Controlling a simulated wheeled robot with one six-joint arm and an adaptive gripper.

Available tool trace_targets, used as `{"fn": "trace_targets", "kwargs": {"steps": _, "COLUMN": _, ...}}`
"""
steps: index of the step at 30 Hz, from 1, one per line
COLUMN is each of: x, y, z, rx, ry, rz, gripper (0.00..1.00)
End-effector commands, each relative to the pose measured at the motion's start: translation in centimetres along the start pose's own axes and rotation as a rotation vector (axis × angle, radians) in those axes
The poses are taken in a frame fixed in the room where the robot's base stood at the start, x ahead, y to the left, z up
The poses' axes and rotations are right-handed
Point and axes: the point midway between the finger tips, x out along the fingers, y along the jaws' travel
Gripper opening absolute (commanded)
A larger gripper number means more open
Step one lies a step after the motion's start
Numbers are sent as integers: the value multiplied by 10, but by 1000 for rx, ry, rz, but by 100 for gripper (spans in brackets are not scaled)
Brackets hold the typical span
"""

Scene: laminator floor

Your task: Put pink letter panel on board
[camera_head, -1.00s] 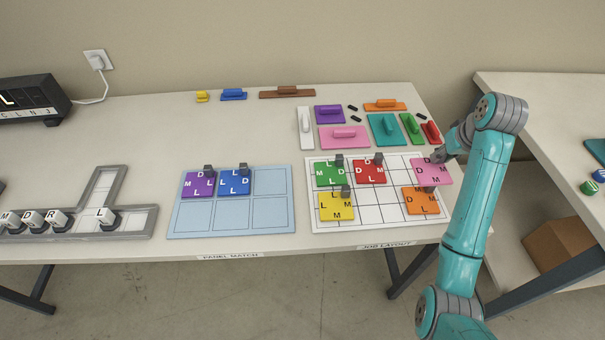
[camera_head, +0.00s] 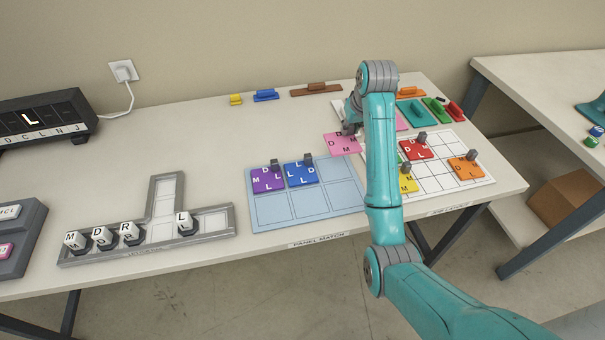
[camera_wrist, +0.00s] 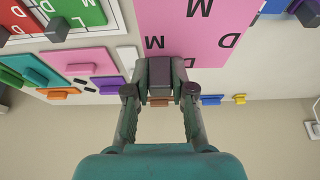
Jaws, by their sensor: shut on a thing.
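The pink letter panel (camera_head: 342,144) is held by my gripper (camera_head: 352,128), which is shut on its dark knob. It hangs above the table near the top right of the blue board. In the wrist view the pink panel (camera_wrist: 190,28) fills the top centre, with my gripper (camera_wrist: 160,80) closed on the knob. The blue "PANEL MATCH" board (camera_head: 275,211) carries the purple panel (camera_head: 267,180) and the blue panel (camera_head: 301,174) in its top row. Its top right cell is partly under the pink panel, and my arm hides its right edge.
The white grid board (camera_head: 440,176) to the right holds red (camera_head: 417,149), orange (camera_head: 465,167), yellow (camera_head: 408,184) and partly hidden green panels. Handled coloured blocks line the back. A grey tray (camera_head: 212,222) with letter cubes lies at left.

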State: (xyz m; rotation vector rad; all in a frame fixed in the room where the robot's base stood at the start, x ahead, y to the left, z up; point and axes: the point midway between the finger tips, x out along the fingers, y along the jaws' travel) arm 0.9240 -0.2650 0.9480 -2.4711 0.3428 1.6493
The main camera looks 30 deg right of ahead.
Motion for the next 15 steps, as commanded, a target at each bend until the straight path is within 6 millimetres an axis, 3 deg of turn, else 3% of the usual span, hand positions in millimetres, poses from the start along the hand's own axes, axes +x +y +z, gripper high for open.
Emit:
{"fn": "trace_targets", "kwargs": {"steps": 5, "x": 8, "y": 1, "z": 2, "rx": 8, "ry": -2, "rz": 3, "gripper": 0}}
{"fn": "trace_targets", "kwargs": {"steps": 15, "x": 54, "y": 1, "z": 22, "rx": 8, "ry": -2, "rz": 3, "gripper": 0}}
